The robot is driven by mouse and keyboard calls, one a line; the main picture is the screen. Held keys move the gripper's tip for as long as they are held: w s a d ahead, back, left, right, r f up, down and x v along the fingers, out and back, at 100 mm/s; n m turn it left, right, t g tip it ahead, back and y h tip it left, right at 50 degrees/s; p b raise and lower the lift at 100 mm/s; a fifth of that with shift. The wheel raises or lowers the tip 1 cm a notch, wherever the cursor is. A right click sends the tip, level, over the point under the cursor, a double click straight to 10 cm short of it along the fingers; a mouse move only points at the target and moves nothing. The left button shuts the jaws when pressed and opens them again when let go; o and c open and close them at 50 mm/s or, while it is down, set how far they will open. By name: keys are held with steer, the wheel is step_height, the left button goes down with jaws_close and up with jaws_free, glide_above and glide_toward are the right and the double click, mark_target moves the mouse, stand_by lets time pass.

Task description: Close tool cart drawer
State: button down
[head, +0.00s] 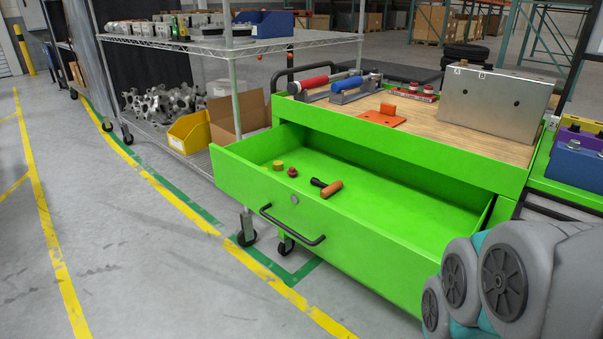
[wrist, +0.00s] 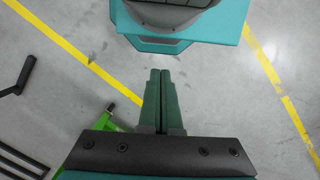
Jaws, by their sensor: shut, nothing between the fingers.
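The green tool cart (head: 508,190) stands at the centre right in the head view. Its drawer (head: 237,189) is pulled far out, with a black bar handle (head: 290,227) on its front. A small yellow piece (head: 278,165), a small red piece (head: 292,172) and an orange-handled tool (head: 331,189) lie inside. In the wrist view my gripper (wrist: 160,75) is shut and empty above the floor. The head view shows my arm at the lower right, but not the gripper fingers. A green edge (wrist: 72,158) with black bars shows at the wrist view's lower left.
A wire shelf rack (head: 230,45) with a yellow bin (head: 189,132) stands behind at left. The grey floor (head: 130,250) in front of the drawer is clear.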

steer(key=w+a+r+n+t+h+b, duration=0.1)
steer(key=w+a+r+n+t, duration=0.25)
steer(key=w, duration=0.75)
steer(key=w+a+r+n+t+h+b, duration=0.15)
steer(key=w+a+r, duration=0.4)
steer(key=w, duration=0.65)
steer(key=w+a+r+n+t+y, duration=0.1)
steer(key=w+a+r, duration=0.25)
steer(key=a, duration=0.45)
steer(key=w+a+r+n+t+y, duration=0.1)
steer(key=w+a+r+n+t, duration=0.1)
steer(key=w+a, duration=0.35)
steer(key=w+a+r+n+t+y, duration=0.1)
steer(key=w+a+r, duration=0.15)
steer(key=a, duration=0.65)
glide_toward(270, 192)
step_height(270, 192, down, 4)
steer(key=s+a, duration=0.1)
steer(key=a, duration=0.2)
steer(key=w+d, duration=0.2)
steer(key=shift+w, duration=0.35)
steer(key=shift+w+d+p, duration=0.3)
steer(key=shift+w, duration=0.15)
steer(key=shift+w+d, duration=0.1)
